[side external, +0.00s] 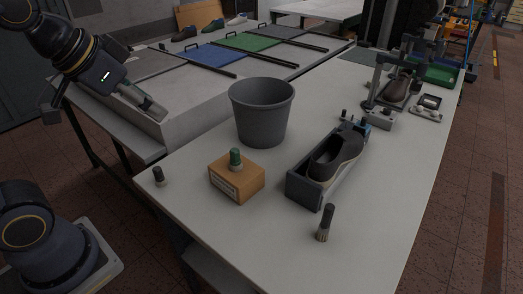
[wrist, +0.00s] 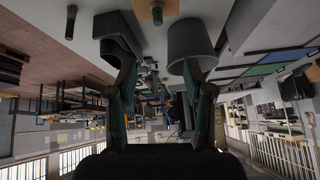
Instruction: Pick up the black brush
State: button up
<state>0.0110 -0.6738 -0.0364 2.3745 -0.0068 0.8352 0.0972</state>
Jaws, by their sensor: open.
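A dark brush-like item, apparently the black brush (side external: 326,222), stands upright near the front edge of the white table in the side view. A matching dark upright item shows at the upper left of the wrist view (wrist: 71,22), which looks upside down. My gripper (side external: 150,106) is at the left of the side view, raised and well away from the brush. Its two fingers are spread apart with nothing between them in the wrist view (wrist: 160,88).
A grey bin (side external: 262,112), an orange-brown box (side external: 237,180) with a green-topped item, and a dark shoe in a holder (side external: 325,170) stand on the table. A small dark item (side external: 158,176) is at its left edge. The front right surface is clear.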

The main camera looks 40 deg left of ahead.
jog(key=w+d+r+m, duration=0.2)
jog(key=w+d+m, duration=0.1)
jog(key=w+d, duration=0.4)
jog(key=m+g+h, duration=0.3)
jog(key=m, duration=0.1)
send_over(327, 207)
jog(key=s+a, duration=0.4)
jog(key=a, duration=0.1)
notch_tip(327, 207, down, 9)
jog(key=shift+g, duration=0.4)
jog(key=x, duration=1.8)
jog(key=shift+s+d+f, duration=0.2)
jog(key=shift+s+f, duration=0.1)
jog(key=shift+f, duration=0.15)
grip_shut()
